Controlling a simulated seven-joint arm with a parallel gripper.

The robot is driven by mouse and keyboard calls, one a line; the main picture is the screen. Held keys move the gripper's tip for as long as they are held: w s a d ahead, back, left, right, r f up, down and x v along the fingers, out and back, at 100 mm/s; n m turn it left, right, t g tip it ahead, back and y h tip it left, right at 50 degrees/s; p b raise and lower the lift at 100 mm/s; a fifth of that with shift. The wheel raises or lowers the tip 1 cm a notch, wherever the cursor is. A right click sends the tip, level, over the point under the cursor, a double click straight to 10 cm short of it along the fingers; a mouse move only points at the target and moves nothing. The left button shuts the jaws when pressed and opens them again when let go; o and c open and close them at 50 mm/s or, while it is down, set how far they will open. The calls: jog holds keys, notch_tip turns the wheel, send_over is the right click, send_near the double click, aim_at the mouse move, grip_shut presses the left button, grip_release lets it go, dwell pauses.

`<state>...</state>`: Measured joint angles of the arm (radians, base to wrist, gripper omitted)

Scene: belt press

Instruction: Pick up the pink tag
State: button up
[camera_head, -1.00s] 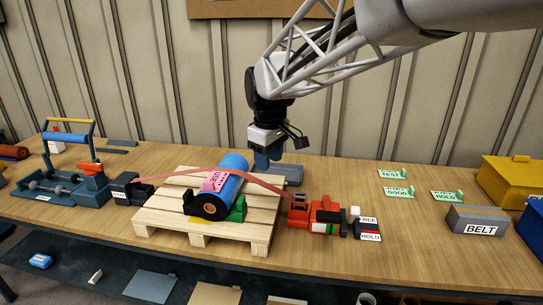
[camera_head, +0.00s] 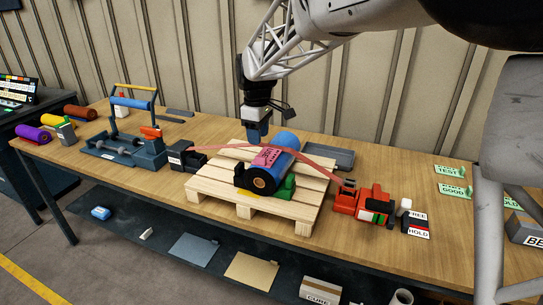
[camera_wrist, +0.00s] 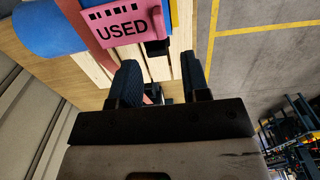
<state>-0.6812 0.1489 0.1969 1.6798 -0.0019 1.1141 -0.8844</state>
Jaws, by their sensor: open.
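The pink tag (camera_head: 268,158) lies on top of the blue roll (camera_head: 287,143), under or beside a thin red strap (camera_head: 318,158). In the wrist view the tag (camera_wrist: 117,27) reads "USED" and sits at the top, beyond the fingertips. The roll rests on a wooden pallet (camera_head: 225,184) with a green wedge (camera_head: 285,188) against it. My gripper (camera_head: 256,136) points down behind the tag, a little above the roll's far side. In the wrist view its two dark fingers (camera_wrist: 158,78) are apart, with no tag between them.
A red strap tool (camera_head: 366,204) stands right of the pallet, and a black block (camera_head: 184,160) left of it. A blue machine (camera_head: 130,140) is farther left. A grey tray (camera_head: 335,158) lies behind the pallet.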

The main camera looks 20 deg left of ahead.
aim_at(261, 157)
jog(key=shift+f, duration=1.3)
jog(key=shift+d+f, duration=0.15)
jog(key=shift+f, duration=1.2)
jog(key=shift+d+f, duration=0.15)
jog(key=shift+f, duration=1.15)
grip_shut()
